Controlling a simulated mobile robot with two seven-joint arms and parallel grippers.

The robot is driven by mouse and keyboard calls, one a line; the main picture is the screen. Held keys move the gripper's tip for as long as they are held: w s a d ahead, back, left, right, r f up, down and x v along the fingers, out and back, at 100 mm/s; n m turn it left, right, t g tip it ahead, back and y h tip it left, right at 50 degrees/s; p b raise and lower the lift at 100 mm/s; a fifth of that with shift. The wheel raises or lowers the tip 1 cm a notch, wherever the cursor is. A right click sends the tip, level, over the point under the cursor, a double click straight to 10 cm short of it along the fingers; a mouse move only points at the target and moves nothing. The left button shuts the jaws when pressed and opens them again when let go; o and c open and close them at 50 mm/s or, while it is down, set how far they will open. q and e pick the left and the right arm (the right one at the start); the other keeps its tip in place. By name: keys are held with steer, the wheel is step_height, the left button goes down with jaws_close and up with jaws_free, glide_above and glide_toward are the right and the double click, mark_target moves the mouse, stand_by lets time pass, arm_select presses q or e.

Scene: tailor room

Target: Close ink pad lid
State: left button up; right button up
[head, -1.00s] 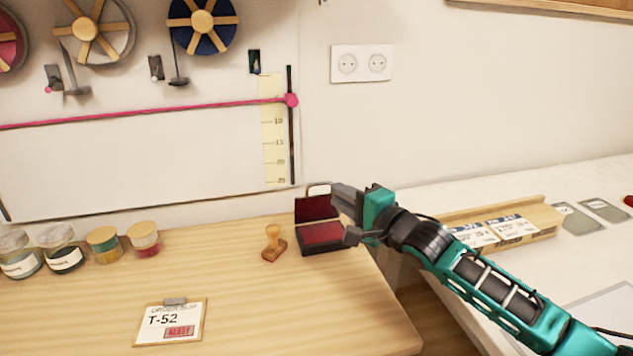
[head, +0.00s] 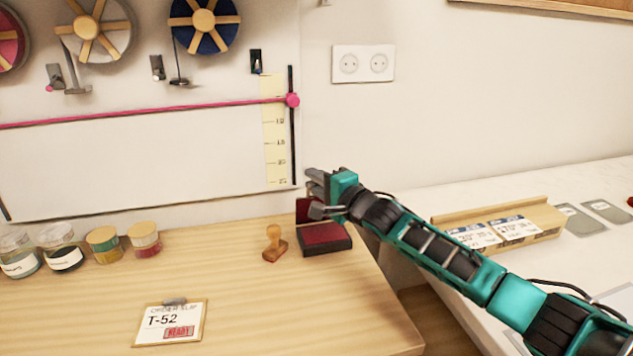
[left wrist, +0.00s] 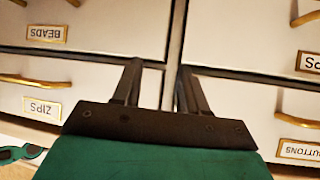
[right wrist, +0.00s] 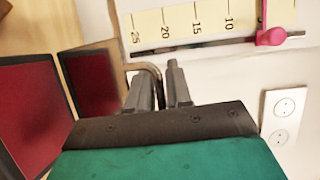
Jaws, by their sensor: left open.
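The ink pad (head: 325,241) sits on the wooden table, its dark red pad uncovered. Its lid (head: 302,211) stands upright at the back, partly hidden by my right gripper (head: 317,194). In the right wrist view the pad (right wrist: 28,112) is at the left edge, with the raised lid (right wrist: 92,82) beside it. A bent metal handle (right wrist: 153,72) on the lid reaches to the fingers of my right gripper (right wrist: 160,72), which are close together. I cannot tell whether they grip it. My left gripper (left wrist: 158,78) is open and empty, facing labelled drawers.
A wooden stamp (head: 274,244) stands just left of the pad. An order slip (head: 171,322) lies at the front, and several jars (head: 145,240) stand at the left. The wall with a ruler (head: 276,140) rises close behind. Free tabletop lies in front of the pad.

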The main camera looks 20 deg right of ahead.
jaws_close()
steer(key=shift+s, duration=0.1)
stand_by(0.3)
